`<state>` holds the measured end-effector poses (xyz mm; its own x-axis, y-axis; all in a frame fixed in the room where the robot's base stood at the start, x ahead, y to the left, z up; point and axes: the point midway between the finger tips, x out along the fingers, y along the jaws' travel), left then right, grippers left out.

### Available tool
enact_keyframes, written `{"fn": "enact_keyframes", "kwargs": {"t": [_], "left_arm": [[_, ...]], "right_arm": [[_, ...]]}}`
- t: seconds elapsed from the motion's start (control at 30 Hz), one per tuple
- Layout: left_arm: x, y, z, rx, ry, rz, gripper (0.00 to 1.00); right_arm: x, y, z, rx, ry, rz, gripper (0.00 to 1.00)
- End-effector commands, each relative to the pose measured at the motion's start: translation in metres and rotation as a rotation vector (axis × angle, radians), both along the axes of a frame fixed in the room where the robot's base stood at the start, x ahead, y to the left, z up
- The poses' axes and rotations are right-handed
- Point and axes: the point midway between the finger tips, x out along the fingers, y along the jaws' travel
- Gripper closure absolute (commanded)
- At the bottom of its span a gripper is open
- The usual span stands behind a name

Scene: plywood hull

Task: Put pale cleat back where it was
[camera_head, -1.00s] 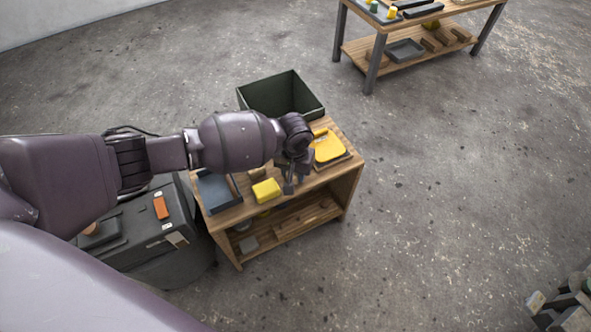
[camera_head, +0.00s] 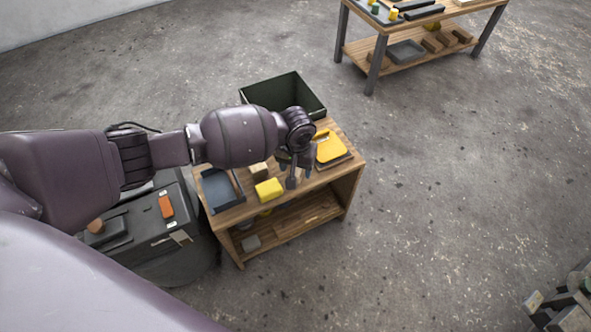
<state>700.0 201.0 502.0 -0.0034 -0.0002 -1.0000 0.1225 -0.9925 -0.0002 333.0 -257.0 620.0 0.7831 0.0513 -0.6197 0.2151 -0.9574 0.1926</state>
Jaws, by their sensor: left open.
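A small pale wooden block (camera_head: 259,170), which looks like the pale cleat, sits on the top of the low wooden bench (camera_head: 235,217), behind the yellow block (camera_head: 268,190). My left gripper (camera_head: 292,184) points down over the bench top, just right of the pale and yellow blocks. It is open, and I see nothing held in it. My left wrist hides part of the bench top behind it.
A blue-grey tray (camera_head: 221,190) lies at the bench's left end and a yellow-topped board (camera_head: 331,149) at its right. A dark green bin (camera_head: 283,92) stands behind. A dark case (camera_head: 150,235) is on the left.

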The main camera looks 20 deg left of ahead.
Motion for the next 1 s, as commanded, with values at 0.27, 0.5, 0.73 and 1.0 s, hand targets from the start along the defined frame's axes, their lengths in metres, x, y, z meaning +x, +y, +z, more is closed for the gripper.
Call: {"fn": "enact_keyframes", "kwargs": {"t": [0.27, 0.5, 0.73, 1.0], "left_arm": [[0.004, 0.000, 0.067, 0.000, -0.015, 0.001, 0.39], [0.002, 0.000, 0.093, -0.001, -0.007, 0.000, 0.39], [0.000, 0.000, 0.097, -0.001, -0.001, 0.000, 0.39], [0.000, 0.000, 0.096, -0.001, 0.000, 0.000, 0.39]], "right_arm": [[-0.002, -0.004, 0.010, 0.022, 0.010, -0.035, 1.00], [-0.008, -0.007, 0.009, 0.041, 0.030, -0.061, 1.00], [-0.010, -0.007, 0.008, 0.046, 0.037, -0.068, 1.00], [-0.010, -0.007, 0.007, 0.047, 0.039, -0.068, 1.00]]}}
